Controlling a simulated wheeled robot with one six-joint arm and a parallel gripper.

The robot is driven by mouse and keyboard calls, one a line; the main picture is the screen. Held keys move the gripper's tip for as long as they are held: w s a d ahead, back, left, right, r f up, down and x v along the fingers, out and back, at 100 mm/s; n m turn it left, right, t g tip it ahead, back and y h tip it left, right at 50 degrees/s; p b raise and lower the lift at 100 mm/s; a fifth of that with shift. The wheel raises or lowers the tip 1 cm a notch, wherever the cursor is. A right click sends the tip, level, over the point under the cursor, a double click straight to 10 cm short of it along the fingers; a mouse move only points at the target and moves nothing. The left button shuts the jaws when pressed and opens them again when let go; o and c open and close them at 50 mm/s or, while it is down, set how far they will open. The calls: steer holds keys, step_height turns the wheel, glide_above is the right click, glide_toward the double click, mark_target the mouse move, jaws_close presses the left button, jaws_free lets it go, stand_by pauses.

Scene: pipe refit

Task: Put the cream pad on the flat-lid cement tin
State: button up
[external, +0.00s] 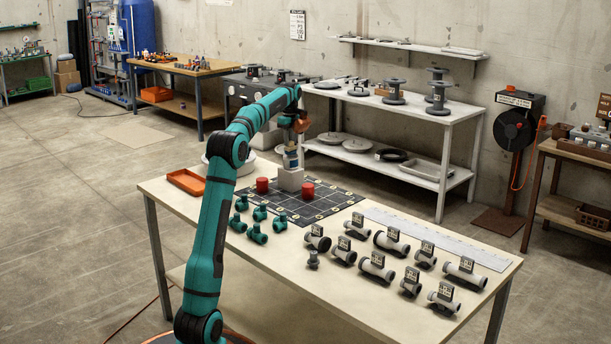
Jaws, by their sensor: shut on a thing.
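My gripper (291,165) is above the dark gridded mat (325,208), pointing down. It is shut on a pale cream block (290,180), which appears to be the cream pad. The block is between two red tins in the picture. One red tin (262,185) is to its left, and the other red tin (307,190) is to its right. I cannot tell at this size which tin has the flat lid. I also cannot tell whether the block touches the mat or a tin. The fingers are small and partly merge with the block.
Several teal pipe fittings (257,233) stand in front of the mat. Several grey labelled pipe fittings (377,267) fill the table's right part. An orange tray (187,181) is at the left edge. A pale ruled strip (440,238) lies along the back right. The table's front left is clear.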

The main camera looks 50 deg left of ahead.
steer(key=shift+f, duration=0.1)
steer(key=o, duration=1)
steer(key=shift+c, duration=0.2)
step_height(320, 180, up, 12)
